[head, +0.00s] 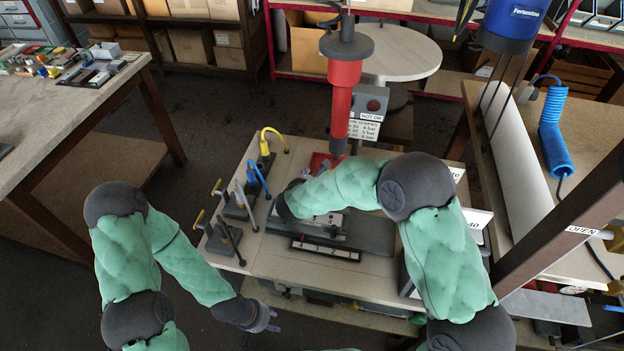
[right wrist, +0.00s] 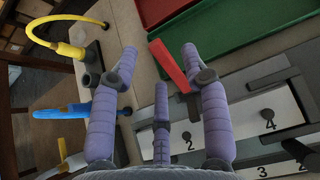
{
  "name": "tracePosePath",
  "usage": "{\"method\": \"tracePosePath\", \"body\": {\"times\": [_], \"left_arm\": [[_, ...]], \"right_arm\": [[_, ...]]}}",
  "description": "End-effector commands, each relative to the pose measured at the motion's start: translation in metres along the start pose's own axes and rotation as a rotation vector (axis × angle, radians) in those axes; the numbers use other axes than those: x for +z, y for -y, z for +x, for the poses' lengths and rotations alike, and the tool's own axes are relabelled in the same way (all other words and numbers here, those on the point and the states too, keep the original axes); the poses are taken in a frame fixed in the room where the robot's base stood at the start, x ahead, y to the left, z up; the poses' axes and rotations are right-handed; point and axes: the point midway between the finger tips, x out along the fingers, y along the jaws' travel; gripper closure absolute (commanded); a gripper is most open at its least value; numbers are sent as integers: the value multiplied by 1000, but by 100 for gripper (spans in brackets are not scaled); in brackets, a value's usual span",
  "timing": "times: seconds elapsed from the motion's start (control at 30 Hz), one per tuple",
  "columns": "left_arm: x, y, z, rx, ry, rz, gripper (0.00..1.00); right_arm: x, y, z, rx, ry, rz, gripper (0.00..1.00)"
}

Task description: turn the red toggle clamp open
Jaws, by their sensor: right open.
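The toggle clamp's red handle (right wrist: 168,66) shows in the right wrist view as a slanted red bar between my fingers. Its lower end goes down to a grey part beside the numbered white plate (right wrist: 262,120). My right gripper (right wrist: 160,72) is open, with its purple-grey fingers spread around the handle. I cannot tell whether any finger touches it. In the head view my right forearm and hand cover the clamp. My left gripper (head: 268,319) hangs low in front of the table, away from the clamp; its fingers are too small to judge.
A yellow hose (head: 274,131) and a blue hose (head: 258,172) curve up at the table's (head: 272,247) left side, near dark holders with handles (head: 224,233). Red and green trays (right wrist: 225,42) lie beyond the clamp.

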Motion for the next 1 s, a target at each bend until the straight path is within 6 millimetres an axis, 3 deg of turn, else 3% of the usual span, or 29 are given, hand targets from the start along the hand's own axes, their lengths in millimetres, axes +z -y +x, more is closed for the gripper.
{"method": "tracePosePath", "body": {"times": [0.2, 0.4, 0.83, 0.87, 1.0], "left_arm": [[0, 0, 0, 0, 0, 0, 60], [0, 0, 0, 0, 0, 0, 60], [0, 0, 0, 0, 0, 0, 60], [0, 0, 0, 0, 0, 0, 60], [0, 0, 1, 0, 0, 0, 60]], "right_arm": [[0, -1, -46, 3, 1, 0, 54], [0, -1, -74, 2, 0, -1, 54], [-1, 0, -86, 0, -1, -1, 54], [-1, 0, -85, 0, -1, -1, 56], [-6, 7, -82, 2, -36, 28, 96]]}}
